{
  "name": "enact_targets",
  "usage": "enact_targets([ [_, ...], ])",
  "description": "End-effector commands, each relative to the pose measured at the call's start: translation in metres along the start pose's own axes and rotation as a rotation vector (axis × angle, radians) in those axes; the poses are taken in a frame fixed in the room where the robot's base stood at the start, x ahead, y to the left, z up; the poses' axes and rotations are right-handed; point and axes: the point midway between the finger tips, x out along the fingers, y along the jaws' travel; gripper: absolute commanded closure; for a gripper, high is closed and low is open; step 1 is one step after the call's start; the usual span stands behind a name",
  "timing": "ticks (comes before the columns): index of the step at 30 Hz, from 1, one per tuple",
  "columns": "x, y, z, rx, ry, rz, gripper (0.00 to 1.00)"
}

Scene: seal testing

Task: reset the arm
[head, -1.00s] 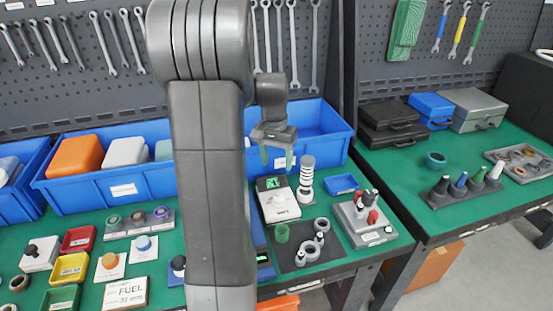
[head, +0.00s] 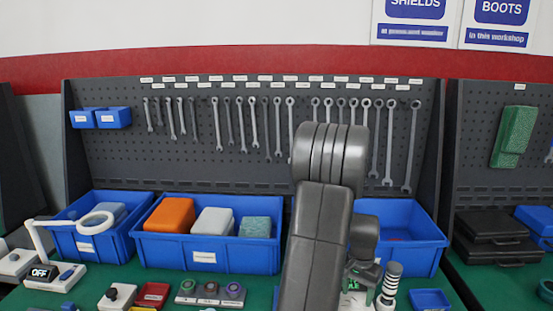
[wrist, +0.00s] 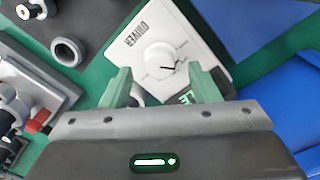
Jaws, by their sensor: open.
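My arm rises through the middle of the head view, its big dark link upright and slightly tilted. My gripper (head: 362,278) hangs beyond it, low in the picture, in front of the right blue bin. In the wrist view my gripper (wrist: 161,88) shows two green fingers, wide apart with nothing held. Beyond them is a white device (wrist: 165,40) with a round dial and a small green-lit display. The right finger partly covers the display.
A striped post (head: 388,285) stands right of my gripper. Blue bins (head: 205,257) line the bench back under a wrench pegboard (head: 250,150). The wrist view shows a grey ring (wrist: 68,52) and a metal fixture (wrist: 35,88).

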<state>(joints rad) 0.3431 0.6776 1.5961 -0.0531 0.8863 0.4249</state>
Motion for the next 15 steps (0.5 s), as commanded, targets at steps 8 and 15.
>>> enact_targets([
  [8,0.028,0.0,0.0,0.0,0.0,0.0,0.45],
  [15,0.029,0.0,0.0,-0.008,0.002,0.0,0.45],
])
